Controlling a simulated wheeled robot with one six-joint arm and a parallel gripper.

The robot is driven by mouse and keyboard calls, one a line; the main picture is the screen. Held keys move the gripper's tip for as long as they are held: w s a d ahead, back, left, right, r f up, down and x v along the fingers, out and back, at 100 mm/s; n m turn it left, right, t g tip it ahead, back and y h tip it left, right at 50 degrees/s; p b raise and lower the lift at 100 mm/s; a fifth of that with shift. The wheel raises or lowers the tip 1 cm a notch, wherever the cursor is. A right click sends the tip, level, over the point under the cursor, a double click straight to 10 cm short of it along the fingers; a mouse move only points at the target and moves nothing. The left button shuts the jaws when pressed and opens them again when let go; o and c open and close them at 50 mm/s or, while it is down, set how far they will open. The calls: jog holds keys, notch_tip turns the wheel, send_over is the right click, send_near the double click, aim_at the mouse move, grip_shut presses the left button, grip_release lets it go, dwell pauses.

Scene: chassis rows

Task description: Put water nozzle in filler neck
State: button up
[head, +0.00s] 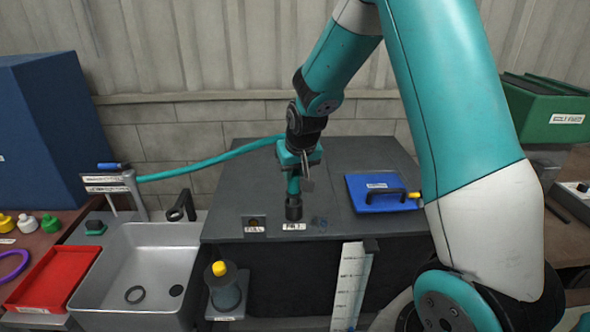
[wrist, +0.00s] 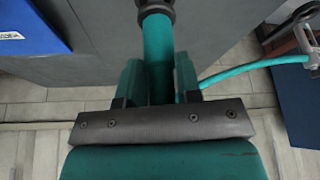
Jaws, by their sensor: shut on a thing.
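My gripper (head: 299,157) is shut on the water nozzle (head: 293,185), a teal tube held upright, pointing down. In the wrist view, the gripper's two teal fingers (wrist: 158,80) close on both sides of the nozzle (wrist: 158,45). The nozzle's lower end meets a dark round collar (head: 293,206) above the "FILL" label on the grey tank top; the collar also shows in the wrist view (wrist: 154,8). I cannot tell whether this collar is the filler neck or the nozzle's own end, nor how deep the tip sits. A teal hose (head: 215,160) runs left from the nozzle.
A blue lid (head: 372,202) with a black handle lies right of the collar on the tank top (head: 240,190). A sink (head: 150,255) with a black tap (head: 181,205) is at left. A "FULL" indicator (head: 254,223) sits beside the label.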

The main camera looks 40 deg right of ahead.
jog(key=shift+f+b, duration=0.9)
jog(key=shift+f, duration=0.3)
jog(key=o, duration=1.1)
jog(key=b+v, duration=0.2)
jog(key=v, duration=1.5)
jog(key=shift+s+r, duration=0.15)
jog(key=shift+r, duration=0.05)
